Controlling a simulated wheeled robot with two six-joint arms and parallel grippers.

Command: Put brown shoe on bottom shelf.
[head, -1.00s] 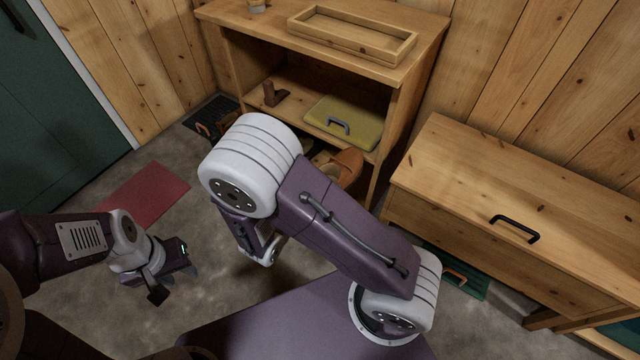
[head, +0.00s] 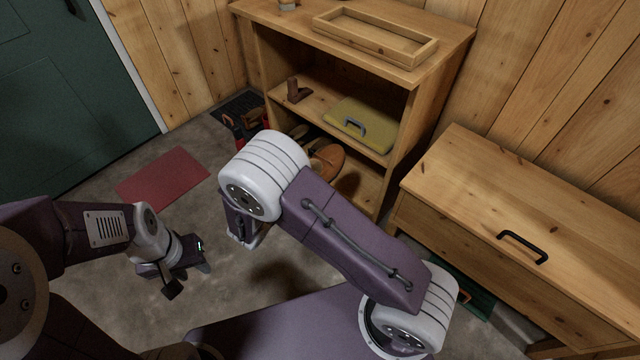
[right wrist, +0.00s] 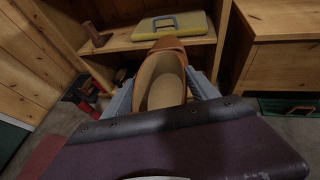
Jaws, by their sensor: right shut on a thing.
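The brown shoe (head: 326,162) shows beside my right arm in the head view, in front of the cabinet's lower opening. In the right wrist view the shoe (right wrist: 164,82) is between the two grey fingers of my right gripper (right wrist: 163,95), which is shut on it. Its tan inside faces the camera and its toe points at the cabinet. The bottom shelf (head: 362,190) is partly hidden by shoe and arm; I cannot tell whether the shoe touches it. In the head view my arm hides my right gripper. My left gripper (head: 188,276) is empty and open above the floor.
On the shelf above lie an olive case (head: 360,125) and a small dark brown block (head: 297,92). A wooden tray (head: 375,38) is on the cabinet top. A low chest (head: 520,210) stands at right. Red tools (head: 236,125) and a red mat (head: 162,178) are on the floor at left.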

